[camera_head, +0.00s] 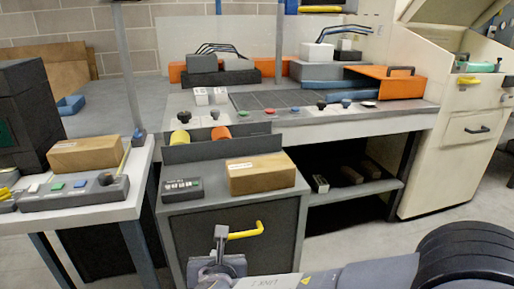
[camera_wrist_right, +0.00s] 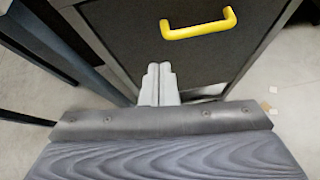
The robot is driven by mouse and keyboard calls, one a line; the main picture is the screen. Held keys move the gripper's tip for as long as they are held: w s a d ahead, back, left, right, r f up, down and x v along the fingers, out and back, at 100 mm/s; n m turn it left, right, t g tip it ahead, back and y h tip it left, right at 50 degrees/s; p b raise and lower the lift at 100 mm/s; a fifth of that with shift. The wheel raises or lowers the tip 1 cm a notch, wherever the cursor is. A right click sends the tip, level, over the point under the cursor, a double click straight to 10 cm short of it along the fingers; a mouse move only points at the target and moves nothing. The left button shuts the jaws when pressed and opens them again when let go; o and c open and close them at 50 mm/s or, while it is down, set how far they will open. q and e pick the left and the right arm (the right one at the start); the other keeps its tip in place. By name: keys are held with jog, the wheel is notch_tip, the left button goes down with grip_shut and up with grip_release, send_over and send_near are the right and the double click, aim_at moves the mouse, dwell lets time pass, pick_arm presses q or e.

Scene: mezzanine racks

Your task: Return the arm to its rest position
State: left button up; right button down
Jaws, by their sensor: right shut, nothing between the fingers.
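My right gripper (camera_head: 220,240) shows in the head view at the bottom centre, in front of the dark cabinet (camera_head: 190,238). Its arm comes in from the right. In the right wrist view, the gripper (camera_wrist_right: 159,70) has its two fingers together with nothing between them. The cabinet's yellow handle (camera_head: 246,231) is just right of the fingertips in the head view; in the right wrist view the handle (camera_wrist_right: 199,30) is above and right of them, apart from them. The cabinet front looks closed. My left gripper is not in view.
A cardboard box (camera_head: 260,173) and a small black keypad (camera_head: 182,188) sit on the cabinet top. A white table (camera_head: 120,208) with another box (camera_head: 88,154) stands at left. A long workbench (camera_head: 340,122) is behind. Open floor (camera_head: 400,240) lies right of the cabinet.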

jog(key=s+d+m+g+h, duration=0.2)
jog(key=d+m+g+h, duration=0.15)
jog(key=d+m, duration=1.7)
jog(key=s+d+m+g+y, duration=0.1)
jog(key=s+d+m+y, duration=0.1)
jog(key=s+d+m, duration=0.6)
jog(key=s+d+m+g+y, duration=0.15)
jog(key=s+d+m, duration=0.25)
jog(key=s+m, duration=0.65)
notch_tip(320, 180, up, 22)
jog(key=p, duration=2.2)
jog(key=shift+w+f+m+y, duration=0.15)
jog(key=shift+w+m+y, duration=0.15)
jog(key=shift+y, duration=0.1)
